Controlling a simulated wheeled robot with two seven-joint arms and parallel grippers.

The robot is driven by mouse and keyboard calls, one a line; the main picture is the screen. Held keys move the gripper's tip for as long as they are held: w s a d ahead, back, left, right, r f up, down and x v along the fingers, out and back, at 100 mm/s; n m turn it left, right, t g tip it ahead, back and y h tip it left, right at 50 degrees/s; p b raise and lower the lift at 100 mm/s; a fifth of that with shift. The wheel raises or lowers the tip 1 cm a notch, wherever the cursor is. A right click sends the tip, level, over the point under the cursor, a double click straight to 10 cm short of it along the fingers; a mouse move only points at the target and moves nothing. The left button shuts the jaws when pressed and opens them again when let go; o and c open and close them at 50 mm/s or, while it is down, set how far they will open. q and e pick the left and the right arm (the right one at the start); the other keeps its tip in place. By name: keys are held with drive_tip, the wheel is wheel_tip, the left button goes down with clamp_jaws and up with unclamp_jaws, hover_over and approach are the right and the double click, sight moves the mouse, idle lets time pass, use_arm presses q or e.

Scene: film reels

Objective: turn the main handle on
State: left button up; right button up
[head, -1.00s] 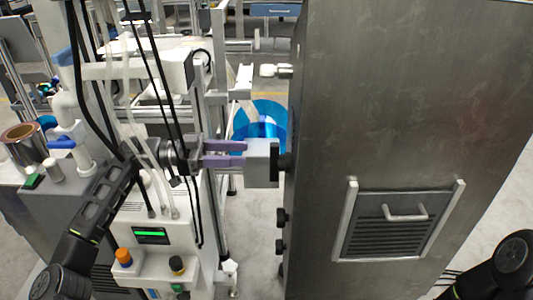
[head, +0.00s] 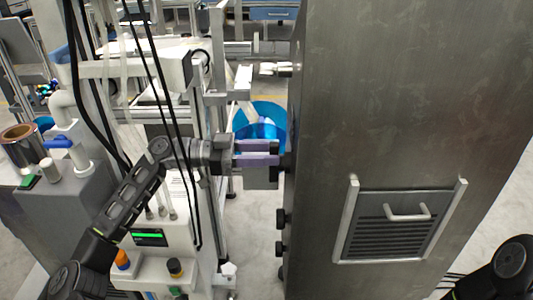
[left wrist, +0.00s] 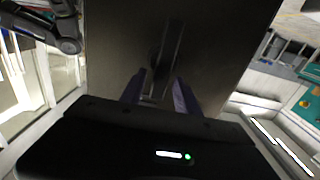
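The main handle (head: 262,179) is a grey block on the left side of the tall metal cabinet (head: 400,90), joined to it by a dark mount. My left gripper (head: 262,153) has its two purple fingers at the handle, pointing at the cabinet side and hiding the handle's upper part. The fingers are apart. In the left wrist view, my left gripper (left wrist: 160,90) shows a gap between its fingers, with part of the handle (left wrist: 149,87) in it, nearer one finger. Contact is not clear. My right gripper is out of view.
A white machine with a green display (head: 149,237) and an orange knob (head: 122,258) stands below my left arm. Black cables (head: 175,110) hang near that arm. A blue bin (head: 265,115) is behind the handle. Small black knobs (head: 281,218) sit lower on the cabinet side.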

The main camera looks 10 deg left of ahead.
use_arm(q)
clamp_jaws()
idle(0.3)
